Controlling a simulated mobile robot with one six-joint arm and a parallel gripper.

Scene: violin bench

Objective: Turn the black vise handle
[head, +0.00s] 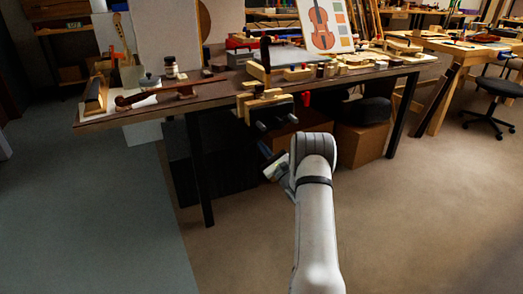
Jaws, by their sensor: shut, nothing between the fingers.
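A wooden vise (262,99) is fixed to the front edge of the workbench (170,106). Dark bar-like parts hang below and in front of it; the black vise handle (276,122) seems to be among them, but its exact shape is too small to tell. My gripper (266,151) is just below and in front of these parts, partly hidden by my wrist. It appears shut and empty, with a small visible gap to the dark parts. Contact cannot be made out for certain.
Bottles (171,68), small blocks and a violin picture (320,25) stand on the bench. A cardboard box (358,143) and dark bins sit beneath it. A bench leg (199,170) stands to the left. The floor in front is clear.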

